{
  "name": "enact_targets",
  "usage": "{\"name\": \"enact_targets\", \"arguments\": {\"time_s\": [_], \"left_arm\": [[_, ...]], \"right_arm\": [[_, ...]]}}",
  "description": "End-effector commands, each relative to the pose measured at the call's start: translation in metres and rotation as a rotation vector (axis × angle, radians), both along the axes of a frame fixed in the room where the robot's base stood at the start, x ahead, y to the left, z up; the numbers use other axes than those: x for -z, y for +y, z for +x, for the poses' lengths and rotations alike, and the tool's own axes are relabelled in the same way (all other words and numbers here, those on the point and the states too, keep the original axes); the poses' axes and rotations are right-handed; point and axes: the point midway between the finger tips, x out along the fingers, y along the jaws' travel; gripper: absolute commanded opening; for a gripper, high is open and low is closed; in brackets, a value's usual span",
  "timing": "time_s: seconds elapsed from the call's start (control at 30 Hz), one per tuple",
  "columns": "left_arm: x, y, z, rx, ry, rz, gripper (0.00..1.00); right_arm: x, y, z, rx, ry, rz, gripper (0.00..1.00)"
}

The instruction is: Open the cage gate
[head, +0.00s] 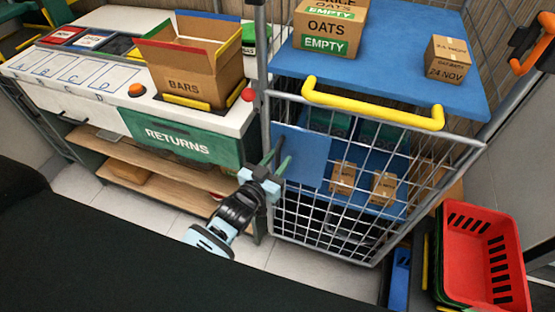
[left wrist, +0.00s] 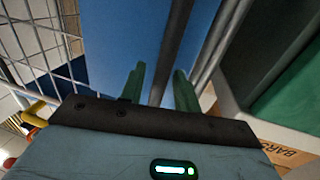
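The cage gate (head: 345,215) is a grey wire mesh panel that looks closed across the cage front, with a blue plate (head: 302,155) near its left edge. A yellow handle (head: 375,104) is at the gate's top. My left gripper (head: 275,160) is by the gate's left edge, beside the blue plate. In the left wrist view its two green fingers (left wrist: 158,88) are apart, with a dark upright bar (left wrist: 172,50) showing between them. I cannot tell whether they touch it. The mesh (left wrist: 40,45) and blue plate (left wrist: 110,45) are also there. My right gripper is not in view.
A returns bench (head: 175,140) with an open BARS box (head: 205,75) stands close left of the cage. The cage's blue shelf (head: 395,60) holds an OATS box (head: 327,28) and a smaller box (head: 448,60). A red basket (head: 480,255) is at the right.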

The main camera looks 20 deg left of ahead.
Motion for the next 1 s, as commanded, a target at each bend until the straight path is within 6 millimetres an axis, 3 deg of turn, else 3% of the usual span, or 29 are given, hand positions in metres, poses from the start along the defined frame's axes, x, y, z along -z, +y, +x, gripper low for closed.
{"name": "enact_targets", "arguments": {"time_s": [0.27, 0.53, 1.0], "left_arm": [[-0.0002, -0.0008, 0.0022, 0.000, 0.000, -0.001, 0.32], [-0.0001, -0.0007, 0.0019, 0.000, 0.000, -0.001, 0.00], [0.0004, -0.0014, 0.0026, 0.000, 0.001, -0.001, 0.00]], "right_arm": [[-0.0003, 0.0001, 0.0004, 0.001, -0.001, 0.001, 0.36], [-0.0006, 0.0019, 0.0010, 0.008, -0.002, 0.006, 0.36], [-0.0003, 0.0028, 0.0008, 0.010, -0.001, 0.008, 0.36]]}}
